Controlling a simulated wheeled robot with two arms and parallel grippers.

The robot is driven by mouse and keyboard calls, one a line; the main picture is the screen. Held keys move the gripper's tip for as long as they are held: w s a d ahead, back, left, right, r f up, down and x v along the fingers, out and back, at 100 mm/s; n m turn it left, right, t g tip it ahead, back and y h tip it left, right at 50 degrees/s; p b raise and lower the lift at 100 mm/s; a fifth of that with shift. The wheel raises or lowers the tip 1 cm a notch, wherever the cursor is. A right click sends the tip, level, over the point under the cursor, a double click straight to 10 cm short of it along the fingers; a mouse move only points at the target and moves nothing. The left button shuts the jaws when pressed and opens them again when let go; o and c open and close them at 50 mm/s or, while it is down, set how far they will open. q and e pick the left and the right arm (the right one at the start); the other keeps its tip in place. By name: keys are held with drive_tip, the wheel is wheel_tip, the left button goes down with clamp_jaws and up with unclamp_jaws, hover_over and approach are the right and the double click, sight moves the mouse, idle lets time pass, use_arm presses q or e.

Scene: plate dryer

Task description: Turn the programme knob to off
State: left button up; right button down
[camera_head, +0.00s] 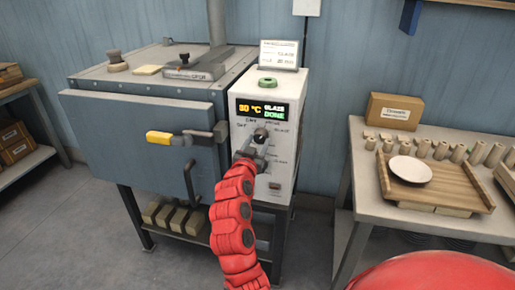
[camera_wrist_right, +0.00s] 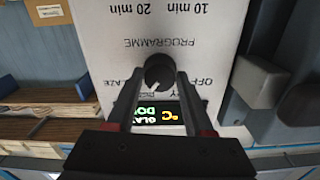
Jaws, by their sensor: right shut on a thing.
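The kiln's white control box (camera_head: 280,165) stands right of the grey-blue kiln body. In the right wrist view, the panel appears upside down and the knob (camera_wrist_right: 159,71) sits between the two fingertips. My right gripper (camera_wrist_right: 160,80) is shut on it. "OFF" shows to the right of the knob there. I cannot tell which label the knob points to. My left gripper is not in view.
The kiln door (camera_head: 140,120) has a yellow handle (camera_head: 159,137) and a grey lever close left of my right arm. A table (camera_head: 375,207) at the right holds a wooden tray with a white plate, small cylinders and a box. Floor shows between kiln and table.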

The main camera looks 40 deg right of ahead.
drive_tip(key=n+p, duration=0.1)
drive_tip(key=n, duration=0.3)
drive_tip(key=shift+n, duration=0.4)
drive_tip(key=n+p, duration=0.2)
drive_tip(key=n, duration=0.2)
drive_tip(key=shift+r+n, duration=0.15)
drive_tip(key=shift+n, duration=0.15)
drive_tip(key=n+p, duration=0.3)
drive_tip(key=n, duration=0.2)
drive_tip(key=shift+s, duration=0.1)
drive_tip(key=shift+n+p, duration=1.25)
drive_tip(key=shift+n, duration=1.15)
drive_tip(key=shift+c, duration=1.4)
unclamp_jaws()
drive_tip(key=shift+d, duration=0.1)
